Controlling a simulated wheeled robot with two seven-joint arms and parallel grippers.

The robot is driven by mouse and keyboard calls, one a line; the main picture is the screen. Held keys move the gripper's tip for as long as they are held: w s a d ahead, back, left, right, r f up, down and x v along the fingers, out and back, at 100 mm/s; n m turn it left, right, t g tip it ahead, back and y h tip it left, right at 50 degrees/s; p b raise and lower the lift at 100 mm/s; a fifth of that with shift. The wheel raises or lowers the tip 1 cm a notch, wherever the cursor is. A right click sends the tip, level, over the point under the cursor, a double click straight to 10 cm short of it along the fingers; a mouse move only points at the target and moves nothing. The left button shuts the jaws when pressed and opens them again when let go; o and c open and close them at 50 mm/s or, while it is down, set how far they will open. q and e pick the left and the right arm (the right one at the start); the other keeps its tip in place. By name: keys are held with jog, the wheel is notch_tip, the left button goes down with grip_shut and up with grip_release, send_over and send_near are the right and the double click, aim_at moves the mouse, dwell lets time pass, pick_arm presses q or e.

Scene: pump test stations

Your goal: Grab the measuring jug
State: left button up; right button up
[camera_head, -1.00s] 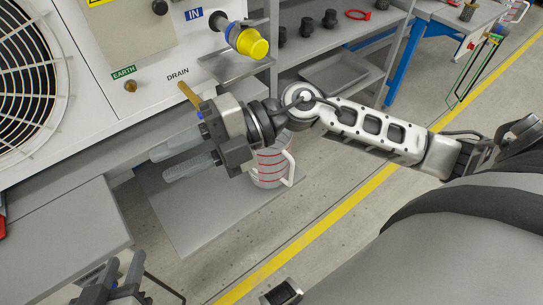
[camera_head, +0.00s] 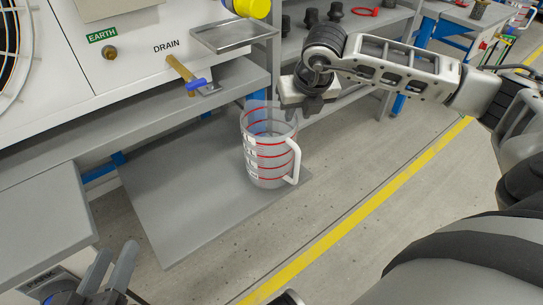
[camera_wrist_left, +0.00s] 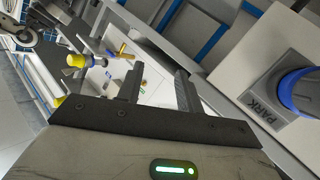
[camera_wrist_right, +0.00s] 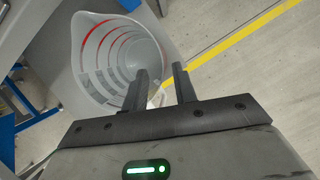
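The measuring jug (camera_head: 262,150) is clear with red rings and a white handle, and stands upright on a low grey shelf in the head view. My right gripper (camera_head: 296,98) is just above and behind its right rim; its fingers are mostly hidden there. In the right wrist view the jug (camera_wrist_right: 98,45) lies open-mouthed ahead of my right gripper (camera_wrist_right: 160,80). The fingers are apart, with the handle side showing between them; I see no grip. My left gripper (camera_head: 108,268) is open and empty at the lower left, also in the left wrist view (camera_wrist_left: 158,82).
A brass drain tap (camera_head: 181,70) with a blue lever is above the low shelf (camera_head: 175,200). A metal tray (camera_head: 235,36) juts out near my right gripper. Floor is clear right of the jug.

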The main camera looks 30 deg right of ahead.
aim_at(293, 124)
jog(key=b+x, duration=0.2)
jog(key=x, duration=0.4)
jog(key=shift+w, duration=0.1)
jog(key=shift+w+d+f, duration=0.1)
jog(key=shift+f, duration=0.15)
grip_shut()
pick_arm(q)
jog(key=shift+d+r+n+t+h, duration=0.3)
jog(key=shift+r+n+h, duration=0.2)
jog(key=shift+r+h, duration=0.1)
jog(key=shift+f, duration=0.25)
jog(key=shift+r, duration=0.15)
